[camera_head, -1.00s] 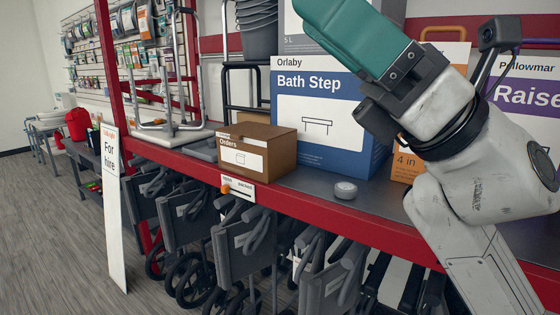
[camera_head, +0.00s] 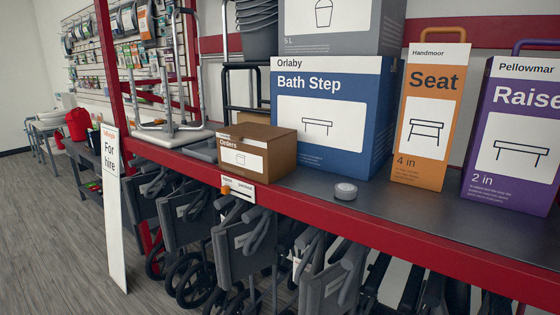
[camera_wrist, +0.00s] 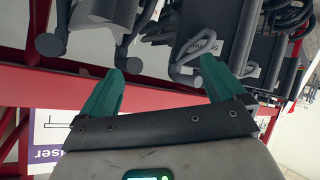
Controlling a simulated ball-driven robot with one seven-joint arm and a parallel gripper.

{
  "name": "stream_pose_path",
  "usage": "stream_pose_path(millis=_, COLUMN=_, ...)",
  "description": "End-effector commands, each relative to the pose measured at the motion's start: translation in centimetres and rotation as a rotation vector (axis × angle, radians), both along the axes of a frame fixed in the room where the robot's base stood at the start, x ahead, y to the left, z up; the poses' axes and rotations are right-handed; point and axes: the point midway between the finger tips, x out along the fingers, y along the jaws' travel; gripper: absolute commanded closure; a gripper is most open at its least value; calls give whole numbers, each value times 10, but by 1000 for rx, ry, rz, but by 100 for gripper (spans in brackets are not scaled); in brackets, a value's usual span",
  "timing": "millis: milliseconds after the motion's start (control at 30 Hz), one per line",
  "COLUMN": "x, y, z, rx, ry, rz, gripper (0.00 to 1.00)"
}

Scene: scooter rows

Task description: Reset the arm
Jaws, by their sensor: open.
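My gripper (camera_wrist: 160,88) shows in the wrist view with its two green fingers spread apart and nothing between them. Beyond the fingers are a red shelf beam (camera_wrist: 150,98) and dark folded frames hanging upside down in that view. My arm and gripper are out of the head view.
In the head view, the shelf's red edge (camera_head: 330,220) holds a brown Orders box (camera_head: 270,150), a small grey disc (camera_head: 345,191), a blue Bath Step box (camera_head: 330,125), an orange Seat box (camera_head: 430,115) and a purple box (camera_head: 515,135). Folded wheeled frames (camera_head: 240,245) stand below. Floor at left (camera_head: 60,220) is clear.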

Motion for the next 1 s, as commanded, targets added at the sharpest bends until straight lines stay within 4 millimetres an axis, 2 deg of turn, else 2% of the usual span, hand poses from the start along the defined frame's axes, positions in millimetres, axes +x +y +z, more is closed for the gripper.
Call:
stream_pose_path(millis=33, x=-23, y=1, z=-28, rx=49, ry=92, rz=-19, gripper=3)
stream_pose_path(millis=100, x=-57, y=3, z=-63, rx=117, ry=222, rz=-51, gripper=3)
stream_pose_path(millis=167, x=-89, y=4, z=-90, rx=170, ry=334, rz=-82, gripper=3)
stream_pose_path(millis=200, x=-111, y=5, z=-106, rx=203, ry=409, rz=-101, gripper=3)
stream_pose_path(millis=300, x=-165, y=6, z=-136, rx=266, ry=578, rz=-155, gripper=3)
stream_pose_path(millis=400, x=-211, y=7, z=-155, rx=309, ry=717, rz=-202, gripper=3)
stream_pose_path(millis=500, x=-243, y=6, z=-165, rx=332, ry=811, rz=-238, gripper=3)
stream_pose_path(millis=533, x=-249, y=7, z=-166, rx=338, ry=831, rz=-246, gripper=3)
stream_pose_path(millis=1000, x=-249, y=7, z=-166, rx=338, ry=831, rz=-246, gripper=3)
